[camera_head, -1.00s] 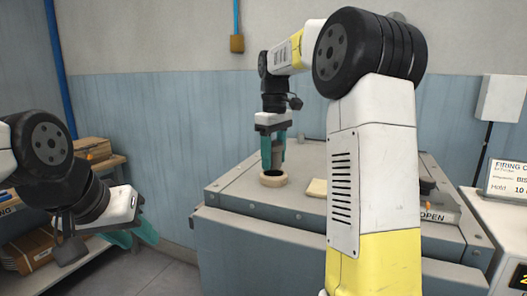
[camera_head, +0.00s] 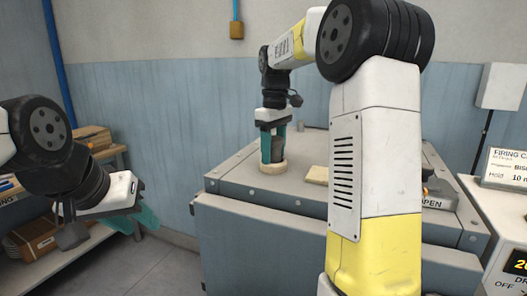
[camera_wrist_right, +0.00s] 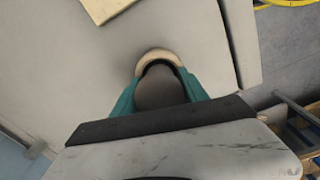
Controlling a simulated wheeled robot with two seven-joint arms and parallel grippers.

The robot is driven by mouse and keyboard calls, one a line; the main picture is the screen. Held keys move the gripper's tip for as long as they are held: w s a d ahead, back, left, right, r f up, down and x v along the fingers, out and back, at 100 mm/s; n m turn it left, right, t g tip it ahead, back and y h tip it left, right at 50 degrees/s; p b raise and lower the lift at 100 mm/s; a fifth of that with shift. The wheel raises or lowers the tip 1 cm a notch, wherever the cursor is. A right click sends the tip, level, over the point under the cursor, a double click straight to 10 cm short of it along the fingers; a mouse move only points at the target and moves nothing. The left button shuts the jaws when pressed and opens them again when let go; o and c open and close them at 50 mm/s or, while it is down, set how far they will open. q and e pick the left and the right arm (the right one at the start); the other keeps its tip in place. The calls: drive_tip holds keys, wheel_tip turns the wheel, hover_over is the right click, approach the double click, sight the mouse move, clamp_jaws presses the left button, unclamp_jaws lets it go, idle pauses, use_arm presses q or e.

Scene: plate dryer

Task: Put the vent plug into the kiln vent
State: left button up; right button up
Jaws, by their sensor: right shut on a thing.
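The vent plug (camera_head: 278,148) is a dark grey cylinder, held upright between the teal fingers of my right gripper (camera_head: 273,154). The kiln vent (camera_head: 272,170) is a beige ring on top of the grey kiln. The plug's lower end is at the ring's opening; how deep it sits cannot be told. In the right wrist view the plug (camera_wrist_right: 160,90) covers most of the opening, with the ring's pale rim (camera_wrist_right: 158,54) showing beyond it. My left gripper (camera_head: 136,219) is empty, with its teal fingers apart, left of the kiln.
A flat beige piece (camera_head: 317,175) lies on the kiln top (camera_head: 238,176), right of the vent. A shelf with boxes (camera_head: 92,138) stands at the left. A firing card (camera_head: 505,167) and a control box are at the right. My right arm hides part of the kiln.

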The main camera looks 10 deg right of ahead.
sight(274, 137)
drive_tip(key=o, duration=1.6)
drive_tip(key=shift+f, duration=0.85)
drive_tip(key=shift+s, duration=0.1)
wheel_tip(274, 137, up, 8)
drive_tip(key=shift+d+r, duration=0.1)
drive_tip(key=shift+r, duration=0.65)
